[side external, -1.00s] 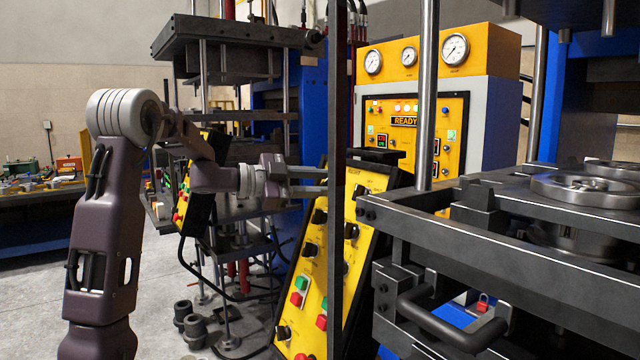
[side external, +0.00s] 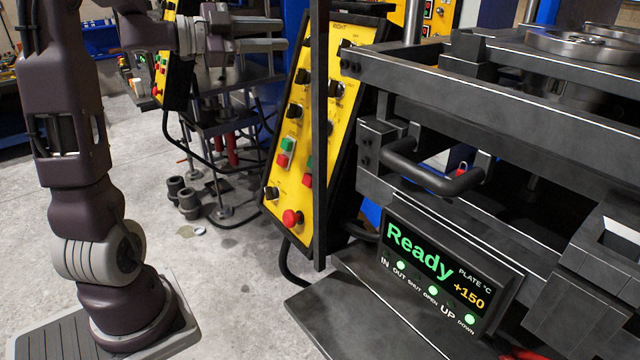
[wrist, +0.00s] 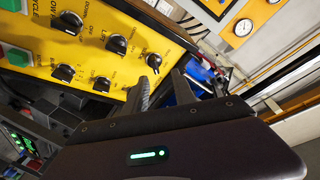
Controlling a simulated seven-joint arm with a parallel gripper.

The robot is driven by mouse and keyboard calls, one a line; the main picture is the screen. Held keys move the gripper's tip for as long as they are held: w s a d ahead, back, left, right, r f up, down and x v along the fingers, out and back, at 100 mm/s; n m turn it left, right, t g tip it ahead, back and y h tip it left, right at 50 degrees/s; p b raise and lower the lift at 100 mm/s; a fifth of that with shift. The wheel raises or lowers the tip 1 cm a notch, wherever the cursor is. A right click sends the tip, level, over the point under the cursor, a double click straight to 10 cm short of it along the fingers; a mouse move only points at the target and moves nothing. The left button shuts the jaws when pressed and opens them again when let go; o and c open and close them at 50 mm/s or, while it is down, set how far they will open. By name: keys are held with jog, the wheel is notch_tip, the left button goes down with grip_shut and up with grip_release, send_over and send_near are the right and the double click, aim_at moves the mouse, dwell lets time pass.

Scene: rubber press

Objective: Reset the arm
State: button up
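My gripper (side external: 286,30) is at the upper left of the side external view, pointing right at the upper part of a yellow control panel (side external: 300,105). Its two fingers look parallel with a gap between them and nothing held. In the wrist view my gripper (wrist: 162,80) shows two dark fingers apart and empty. The yellow panel (wrist: 105,15) with black knobs lies just beyond them there. Whether a fingertip touches the panel cannot be told. My arm stands bent at the left of the side external view.
A black press frame (side external: 480,80) with a handle (side external: 430,178) fills the right. Its display (side external: 440,265) reads "Ready" and +150. A dark upright post (side external: 319,140) crosses before the panel. The grey floor (side external: 225,290) between my base and the panel is clear.

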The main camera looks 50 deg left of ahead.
jog(key=d+r+n+y, duration=0.5)
jog(key=n+y, duration=0.3)
jog(key=y, duration=0.1)
jog(key=s+d+f+n+g+h, duration=0.3)
jog(key=s+d+f+g, duration=0.8)
jog(key=s+d+f, duration=0.9)
jog(key=s+h, duration=0.2)
jog(key=s, duration=0.1)
jog(key=shift+s, duration=0.2)
jog(key=shift+a+r, duration=0.1)
